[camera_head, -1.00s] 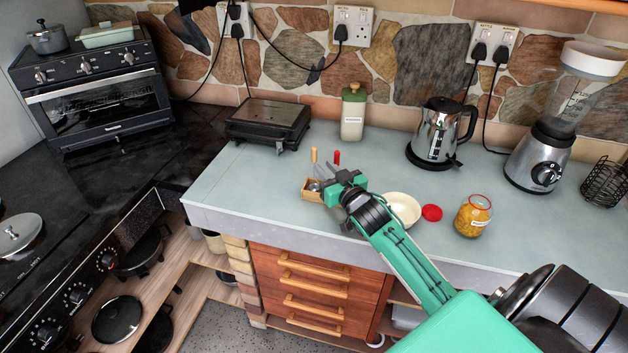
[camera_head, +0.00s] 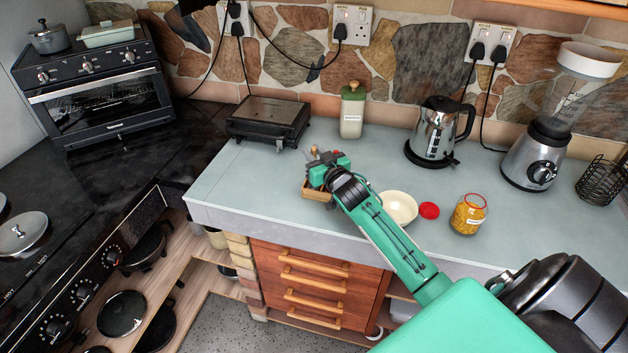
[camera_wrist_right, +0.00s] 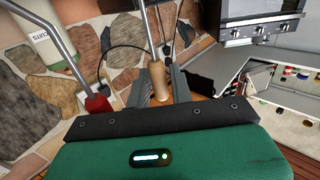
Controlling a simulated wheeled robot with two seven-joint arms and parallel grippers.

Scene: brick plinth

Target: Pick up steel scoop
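A steel tool with a pale wooden handle, apparently the steel scoop (camera_wrist_right: 159,82), stands between the fingers of my right gripper (camera_wrist_right: 158,88) in the right wrist view. A gap seems to show beside the handle, so the fingers look open around it. In the head view, my right gripper (camera_head: 317,166) is over a small wooden caddy (camera_head: 312,191) and hides most of its contents; the handle tip (camera_head: 314,150) just shows. A red-handled steel tool (camera_wrist_right: 97,103) is left of the fingers in the wrist view. My left gripper is not in view.
A cream bowl (camera_head: 399,208), a red lid (camera_head: 429,210) and a jar (camera_head: 469,214) are right of the caddy. A black grill (camera_head: 268,121), labelled canister (camera_head: 352,111), kettle (camera_head: 437,132) and blender (camera_head: 540,150) stand behind. The counter left of the caddy is clear.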

